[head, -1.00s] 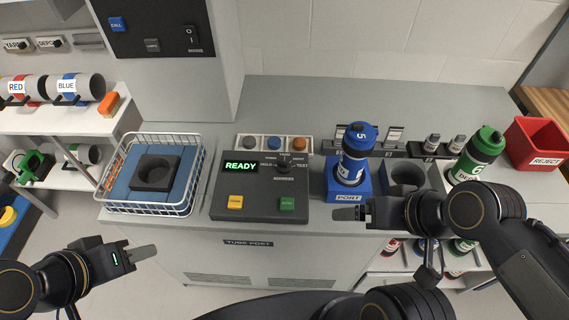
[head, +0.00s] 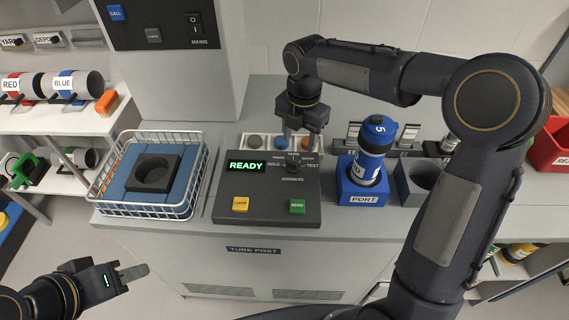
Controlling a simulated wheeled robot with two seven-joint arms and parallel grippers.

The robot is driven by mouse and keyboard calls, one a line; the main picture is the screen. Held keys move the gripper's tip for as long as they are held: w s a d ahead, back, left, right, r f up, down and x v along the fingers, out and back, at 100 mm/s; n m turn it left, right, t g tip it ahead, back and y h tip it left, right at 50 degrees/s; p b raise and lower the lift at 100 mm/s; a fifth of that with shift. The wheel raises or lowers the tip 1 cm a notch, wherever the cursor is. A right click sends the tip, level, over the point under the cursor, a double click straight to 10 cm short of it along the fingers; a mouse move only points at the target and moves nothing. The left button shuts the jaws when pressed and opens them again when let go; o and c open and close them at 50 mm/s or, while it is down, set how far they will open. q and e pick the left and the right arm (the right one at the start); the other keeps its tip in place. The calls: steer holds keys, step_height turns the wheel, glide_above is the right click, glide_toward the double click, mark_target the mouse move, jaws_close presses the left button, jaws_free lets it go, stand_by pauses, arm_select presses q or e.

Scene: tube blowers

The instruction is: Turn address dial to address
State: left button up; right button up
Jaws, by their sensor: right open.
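The address dial (head: 293,166) is a small dark knob on the upper right of the dark control box, with position labels around it, such as HOLD and TEST. My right gripper (head: 297,148) points down just above and behind the dial, open, and partly covers the labels there. I cannot tell whether its fingers touch the dial. The box's green display (head: 246,167) reads READY. A yellow button (head: 240,204) and a green button (head: 297,206) sit on its front. My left gripper (head: 133,272) is at the lower left, away from the counter; its finger gap cannot be made out.
A blue canister (head: 368,158) stands in the blue PORT holder (head: 362,190), right of the box. A grey empty holder (head: 402,185) is beside it. A white wire basket (head: 128,209) stands at the left. A red reject bin (head: 548,150) is at the far right.

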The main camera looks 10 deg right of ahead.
mark_target(291, 164)
steer(key=shift+w+a+f+n, duration=0.4)
steer(key=shift+w+f+n, duration=0.05)
steer(key=shift+f+n, duration=0.1)
steer(key=shift+w+a+f+n, duration=0.35)
steer(key=shift+w+f+n, duration=0.1)
steer(key=shift+f+n, duration=0.1)
step_height(291, 164, down, 8)
steer(key=shift+r, duration=0.2)
steer(key=shift+c, duration=0.2)
steer(key=c, duration=0.9)
